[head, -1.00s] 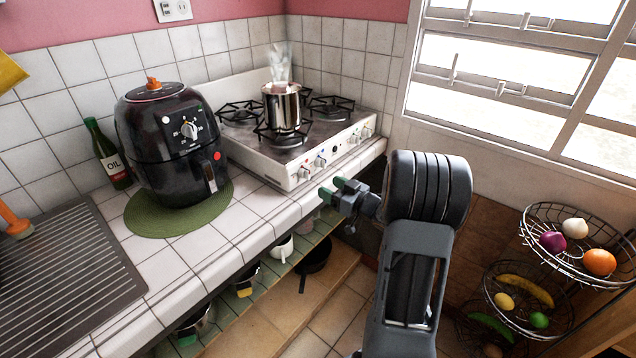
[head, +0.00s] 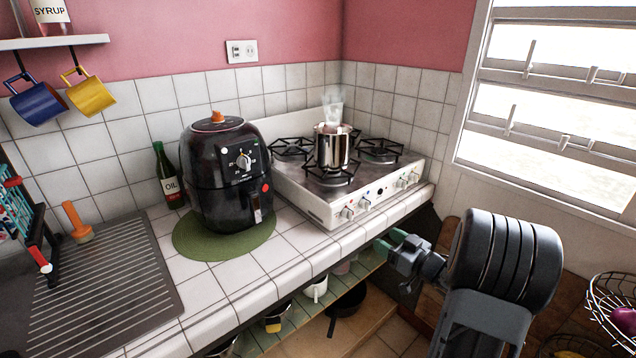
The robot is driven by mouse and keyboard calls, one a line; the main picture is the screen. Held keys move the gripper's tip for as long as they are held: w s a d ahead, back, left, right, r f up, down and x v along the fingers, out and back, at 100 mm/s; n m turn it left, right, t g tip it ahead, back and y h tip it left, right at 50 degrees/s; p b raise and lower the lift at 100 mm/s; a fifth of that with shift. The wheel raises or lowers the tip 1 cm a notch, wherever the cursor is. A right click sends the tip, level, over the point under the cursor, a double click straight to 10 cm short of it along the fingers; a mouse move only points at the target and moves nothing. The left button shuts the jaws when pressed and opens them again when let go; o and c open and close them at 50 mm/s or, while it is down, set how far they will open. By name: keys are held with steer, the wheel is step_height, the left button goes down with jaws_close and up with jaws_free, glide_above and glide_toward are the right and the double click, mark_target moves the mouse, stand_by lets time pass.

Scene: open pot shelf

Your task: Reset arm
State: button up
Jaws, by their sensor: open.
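My gripper (head: 390,245) is at the right of the middle, at the front edge of the counter, below the stove's knobs. Its green-tipped fingers point left and are apart, with nothing seen between them. My arm behind it is folded at the lower right. A steaming steel pot (head: 332,147) stands on a burner of the white gas stove (head: 325,208), apart from my gripper.
A pan (head: 347,301) sits on the open shelf under the counter. A wire fruit basket (head: 612,305) is at the right edge.

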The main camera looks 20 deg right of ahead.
steer(key=s+d+f+m+g+h, duration=0.2)
steer(key=d+f+m+g+h, duration=0.3)
steer(key=d+f+h, duration=0.5)
steer(key=s+a+r+g+p, duration=0.1)
steer(key=s+a+r+g, duration=0.1)
steer(key=s+a+r, duration=0.3)
steer(key=s+a+r+g+y+p, duration=0.1)
steer(key=s+a+r, duration=0.4)
steer(key=a, duration=0.8)
steer(key=s+a+r+g+y+p, duration=0.1)
steer(key=s+a+r+g+p, duration=0.2)
steer(key=a, duration=0.7)
step_height(320, 180, up, 4)
steer(key=s+g, duration=0.1)
steer(key=s, duration=0.1)
steer(key=shift+s+g, duration=0.4)
steer(key=shift+f, duration=0.1)
